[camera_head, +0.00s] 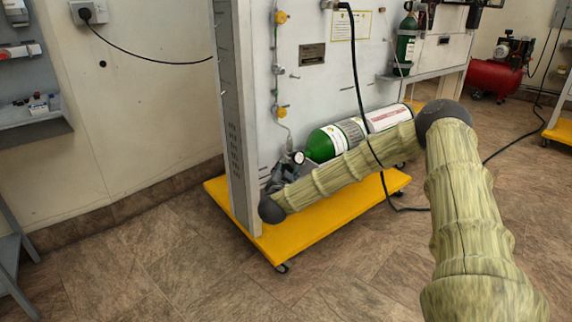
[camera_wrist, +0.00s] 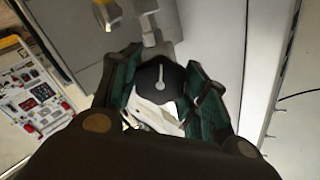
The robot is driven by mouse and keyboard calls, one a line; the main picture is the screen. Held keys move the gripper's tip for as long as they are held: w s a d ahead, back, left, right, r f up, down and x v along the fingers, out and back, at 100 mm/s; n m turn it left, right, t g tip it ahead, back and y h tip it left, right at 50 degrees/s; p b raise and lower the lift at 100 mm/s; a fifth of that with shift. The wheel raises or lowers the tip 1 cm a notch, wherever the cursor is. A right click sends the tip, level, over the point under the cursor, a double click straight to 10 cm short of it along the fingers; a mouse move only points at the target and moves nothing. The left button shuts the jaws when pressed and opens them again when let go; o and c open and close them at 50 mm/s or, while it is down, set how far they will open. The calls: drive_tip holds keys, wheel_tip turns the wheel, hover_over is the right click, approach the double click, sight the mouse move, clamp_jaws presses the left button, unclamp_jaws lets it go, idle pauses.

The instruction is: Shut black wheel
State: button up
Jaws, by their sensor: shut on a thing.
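In the wrist view, the black wheel (camera_wrist: 159,85) with a pale pointer mark on its face sits between the two green fingers of my gripper (camera_wrist: 162,98). The fingers are closed on it from both sides. A metal fitting (camera_wrist: 150,32) rises just beyond the wheel, against the grey panel. In the head view, my arm reaches down to the lower left of the panel. My gripper (camera_head: 278,180) is mostly hidden there behind my arm's end, beside a small gauge (camera_head: 299,157). The black wheel cannot be made out in the head view.
A green gas cylinder (camera_head: 328,142) lies on the yellow wheeled base (camera_head: 335,212) of the trainer. The grey upright post (camera_head: 236,120) stands left of my gripper. A black cable (camera_head: 366,130) hangs across my arm.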

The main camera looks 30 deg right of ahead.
drive_tip(key=m+p, duration=0.1)
drive_tip(key=m, duration=0.2)
drive_tip(key=shift+m, duration=0.3)
drive_tip(key=m, duration=0.4)
drive_tip(key=shift+s+f+m, duration=0.1)
drive_tip(key=shift+f+m, duration=0.1)
drive_tip(key=shift+m, duration=0.1)
drive_tip(key=m+b, duration=0.1)
drive_tip(key=m, duration=0.3)
drive_tip(key=shift+f, duration=0.1)
drive_tip(key=m+b, duration=0.1)
drive_tip(key=m, duration=0.3)
drive_tip(key=shift+f+b, duration=0.1)
drive_tip(key=shift+b, duration=0.3)
drive_tip(key=m+b, duration=0.2)
drive_tip(key=m, duration=0.2)
drive_tip(key=shift+f+m+b, duration=0.1)
drive_tip(key=shift+m+b, duration=0.2)
drive_tip(key=m+b, duration=0.2)
drive_tip(key=m, duration=0.1)
drive_tip(key=shift+m+b, duration=0.3)
drive_tip(key=shift+b, duration=0.1)
drive_tip(key=m+b, duration=0.3)
drive_tip(key=m, duration=0.1)
drive_tip(key=shift+f+b, duration=0.1)
drive_tip(key=shift+b, duration=0.2)
drive_tip(key=shift+r+m+b, duration=0.2)
drive_tip(key=shift+m+b, duration=1.1)
drive_tip(key=shift+m, duration=0.5)
drive_tip(key=shift+r, duration=0.1)
